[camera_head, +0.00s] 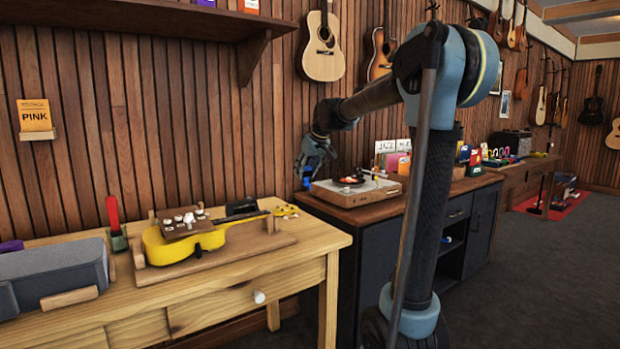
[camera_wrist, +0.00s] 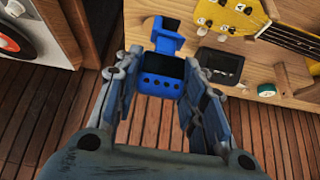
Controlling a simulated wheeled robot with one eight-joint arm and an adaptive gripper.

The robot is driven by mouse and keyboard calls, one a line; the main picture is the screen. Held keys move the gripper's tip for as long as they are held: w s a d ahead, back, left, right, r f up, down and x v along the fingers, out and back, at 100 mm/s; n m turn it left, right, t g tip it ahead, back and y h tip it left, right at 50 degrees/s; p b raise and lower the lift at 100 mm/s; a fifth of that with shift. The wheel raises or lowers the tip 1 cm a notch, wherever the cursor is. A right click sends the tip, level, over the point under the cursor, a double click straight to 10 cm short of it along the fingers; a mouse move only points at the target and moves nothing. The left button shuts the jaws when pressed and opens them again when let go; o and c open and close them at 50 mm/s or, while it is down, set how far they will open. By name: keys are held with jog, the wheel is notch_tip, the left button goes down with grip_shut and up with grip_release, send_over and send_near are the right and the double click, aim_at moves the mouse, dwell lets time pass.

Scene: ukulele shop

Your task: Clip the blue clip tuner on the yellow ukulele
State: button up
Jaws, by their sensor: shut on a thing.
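The yellow ukulele (camera_head: 185,243) lies on a wooden stand on the light wooden table, with its neck and yellow headstock (camera_head: 285,211) pointing right. Part of that headstock (camera_wrist: 232,15) shows at the top right of the wrist view. My gripper (camera_head: 310,175) is in the air, right of and above the headstock and near the wall. In the wrist view my gripper (camera_wrist: 165,72) is shut on the blue clip tuner (camera_wrist: 160,84), which sits between the two fingers. In the head view only a small blue piece of the tuner (camera_head: 307,184) shows below the fingers.
A turntable (camera_head: 355,192) stands on the dark cabinet right of the table. A black box (camera_wrist: 220,65) lies near the headstock. A grey case (camera_head: 55,275) and a red-handled tool (camera_head: 115,220) are at the table's left. The slatted wall is close behind.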

aim_at(307, 184)
jog(key=shift+w+a+f, duration=0.1)
jog(key=shift+w, duration=0.15)
jog(key=shift+f, duration=3.7)
jog(key=shift+s+a, duration=0.65)
jog(key=shift+a, duration=0.25)
jog(key=shift+s+a, duration=0.6)
jog(key=shift+a, duration=0.3)
dwell(2.2)
